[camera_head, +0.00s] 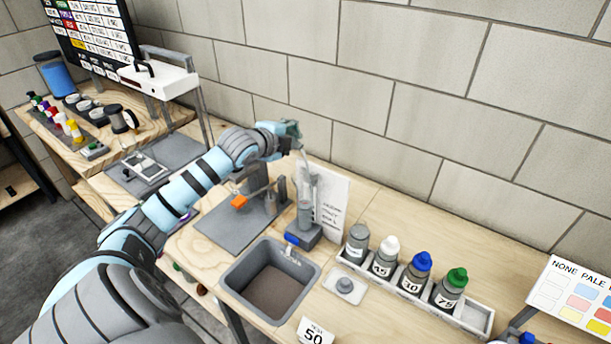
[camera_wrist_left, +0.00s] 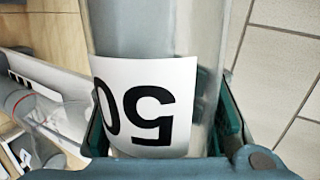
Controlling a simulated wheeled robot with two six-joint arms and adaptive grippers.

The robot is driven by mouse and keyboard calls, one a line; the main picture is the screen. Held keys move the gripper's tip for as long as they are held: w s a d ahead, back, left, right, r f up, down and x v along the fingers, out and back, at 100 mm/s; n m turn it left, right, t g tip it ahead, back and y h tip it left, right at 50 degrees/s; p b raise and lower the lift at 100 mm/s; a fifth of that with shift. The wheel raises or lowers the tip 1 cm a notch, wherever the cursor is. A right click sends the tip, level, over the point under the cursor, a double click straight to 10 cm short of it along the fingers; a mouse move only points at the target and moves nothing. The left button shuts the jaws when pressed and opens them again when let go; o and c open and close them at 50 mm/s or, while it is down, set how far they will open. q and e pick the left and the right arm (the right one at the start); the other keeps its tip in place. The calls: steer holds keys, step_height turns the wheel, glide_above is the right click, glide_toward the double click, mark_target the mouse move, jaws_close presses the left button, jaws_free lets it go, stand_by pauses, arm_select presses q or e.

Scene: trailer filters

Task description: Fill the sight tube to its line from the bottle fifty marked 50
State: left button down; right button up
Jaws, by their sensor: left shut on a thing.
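My left gripper (camera_head: 290,130) is raised over the bench near the back wall, just above and left of the sight tube (camera_head: 305,212). In the left wrist view it is shut on a clear-walled grey bottle fifty (camera_wrist_left: 150,40), whose white label reads 50 upside down in that picture. The bottle's mouth is out of that view, and in the head view the bottle is hard to make out at the gripper. The sight tube stands upright in a dark base with a blue part; grey shows in its lower portion. Its line is too small to tell. My right gripper is not in view.
A white rack (camera_head: 475,316) holds several bottles: one without a coloured cap, others with white, blue and green caps. A sink (camera_head: 270,282) lies in front of the tube. A grey cap-like piece (camera_head: 345,285) and a 50 card (camera_head: 315,332) are nearby. A paper sheet (camera_head: 333,200) stands behind.

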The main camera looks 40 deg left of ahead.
arm_select(q)
steer(key=shift+r+p, duration=0.2)
steer(key=shift+p, duration=0.2)
stand_by(0.8)
steer(key=a+n+t+h+b, duration=0.1)
steer(key=n+h+b, duration=0.1)
steer(key=n+b, duration=0.1)
steer(key=r+n+t+h+b, duration=0.1)
steer(key=n+h+b, duration=0.2)
steer(key=b, duration=0.3)
steer(key=a+r+n+t+h+b, duration=0.1)
steer(key=n+h+b, duration=0.1)
steer(key=n+b, duration=0.3)
steer(key=shift+s+a+r, duration=0.2)
steer(key=shift+a+r, duration=0.05)
steer(key=shift+a, duration=0.1)
stand_by(0.4)
